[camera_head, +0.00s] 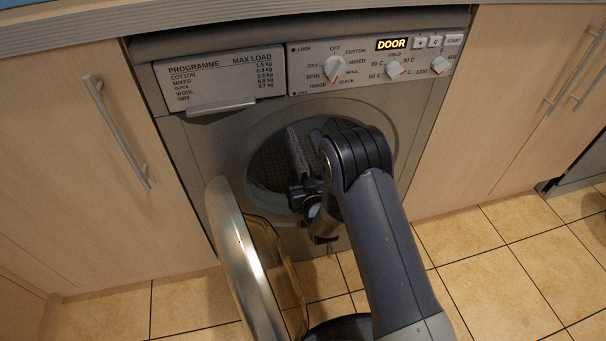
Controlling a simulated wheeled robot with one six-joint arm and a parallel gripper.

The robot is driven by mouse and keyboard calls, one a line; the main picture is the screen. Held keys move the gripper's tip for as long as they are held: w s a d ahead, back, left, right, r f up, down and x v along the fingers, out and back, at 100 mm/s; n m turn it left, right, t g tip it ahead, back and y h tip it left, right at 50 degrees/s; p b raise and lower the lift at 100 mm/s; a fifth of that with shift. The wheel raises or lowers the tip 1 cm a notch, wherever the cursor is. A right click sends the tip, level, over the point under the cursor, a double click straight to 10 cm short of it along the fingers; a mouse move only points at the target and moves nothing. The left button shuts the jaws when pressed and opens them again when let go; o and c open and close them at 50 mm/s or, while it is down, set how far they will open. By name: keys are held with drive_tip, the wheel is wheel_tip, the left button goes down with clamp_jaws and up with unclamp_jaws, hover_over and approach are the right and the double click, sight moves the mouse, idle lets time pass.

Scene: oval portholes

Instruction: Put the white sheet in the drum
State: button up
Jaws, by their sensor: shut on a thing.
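The washing machine (185,130) has its round door (243,265) swung open toward the lower left. The drum (268,165) shows as a perforated dark metal bowl inside the round opening. My gripper (298,150) reaches into the opening, in front of the drum's middle, and is shut. A narrow pale grey shape shows at its end; I cannot tell how much of it is the white sheet and how much is finger. My arm hides the right part of the opening. No sheet is clearly visible elsewhere.
The control panel (375,62) above the opening has several knobs and a lit DOOR display (392,43). Wooden cupboards with bar handles flank the machine (118,135). The open door stands close to my arm's left. The tiled floor (500,260) at right is clear.

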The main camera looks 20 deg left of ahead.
drive_tip(key=o, duration=1.1)
drive_tip(key=shift+o, duration=0.2)
drive_tip(key=shift+s, duration=0.1)
drive_tip(key=p+v, duration=0.3)
drive_tip(key=v, duration=0.7)
drive_tip(key=shift+s+d, duration=0.25)
